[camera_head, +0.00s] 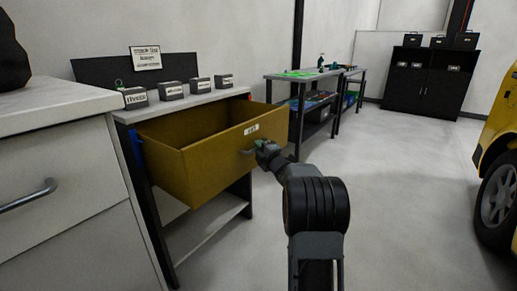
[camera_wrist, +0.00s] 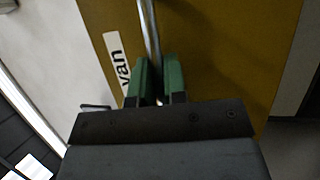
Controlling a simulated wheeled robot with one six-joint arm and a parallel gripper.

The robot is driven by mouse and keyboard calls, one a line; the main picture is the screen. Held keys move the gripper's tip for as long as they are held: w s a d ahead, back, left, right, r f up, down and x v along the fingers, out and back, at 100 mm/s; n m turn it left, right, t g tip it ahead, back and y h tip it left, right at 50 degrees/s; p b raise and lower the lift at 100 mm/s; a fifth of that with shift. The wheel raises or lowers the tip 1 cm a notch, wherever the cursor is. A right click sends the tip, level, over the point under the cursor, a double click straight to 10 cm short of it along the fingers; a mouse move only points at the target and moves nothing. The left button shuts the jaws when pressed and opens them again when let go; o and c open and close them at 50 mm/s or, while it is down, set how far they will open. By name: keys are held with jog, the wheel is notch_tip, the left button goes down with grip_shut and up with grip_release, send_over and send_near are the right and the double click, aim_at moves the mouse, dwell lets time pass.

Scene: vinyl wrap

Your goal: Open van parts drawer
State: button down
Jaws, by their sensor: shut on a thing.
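The yellow drawer (camera_head: 208,160) stands well pulled out from the grey workbench in the head view, and its inside looks empty. A white label (camera_head: 251,129) is on its front; in the wrist view the label (camera_wrist: 117,62) reads "van". My gripper (camera_head: 262,148) is at the drawer front. In the wrist view the green fingers of my gripper (camera_wrist: 158,80) are shut on the drawer's metal bar handle (camera_wrist: 150,35). The gripper hides part of the handle.
The bench top (camera_head: 190,100) carries several small labelled boxes. A grey cabinet (camera_head: 60,170) stands close on the left. A work table (camera_head: 310,75) is behind, and a yellow vehicle (camera_head: 500,150) is at the right. The floor (camera_head: 410,180) between is clear.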

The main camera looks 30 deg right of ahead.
jog(key=shift+d, duration=0.1)
jog(key=c, duration=1.2)
grip_release()
jog(key=s, duration=0.4)
jog(key=s+f+p, duration=0.1)
jog(key=s, duration=0.4)
jog(key=s+f+p, duration=0.1)
jog(key=s, duration=0.3)
jog(key=shift+s+d+f, duration=0.1)
jog(key=shift+s+f, duration=0.1)
jog(key=shift+s, duration=0.05)
jog(key=s+a+r+m+g+h+p, duration=0.1)
jog(key=a+r+m+g+h+p, duration=0.5)
jog(key=r+p, duration=1.1)
jog(key=s+a+r+m+g+y+p, duration=0.2)
jog(key=s+a+r+m+g+p, duration=0.1)
jog(key=s+a+p, duration=0.3)
jog(key=s+a+r+m+g+y+p, duration=0.1)
jog(key=s+a+r+m+g+p, duration=0.3)
jog(key=s+a+p, duration=0.2)
jog(key=s+a+r+m+g+y+p, duration=0.2)
jog(key=s+a+r+m+g+p, duration=0.1)
jog(key=s+a+p, duration=0.3)
jog(key=shift+s+a+r+m+y, duration=0.15)
jog(key=shift+s+a+m, duration=0.15)
jog(key=shift+s, duration=0.15)
jog(key=shift+s+a+m+y, duration=0.15)
jog(key=shift+s+a+m, duration=0.15)
jog(key=shift+s, duration=0.15)
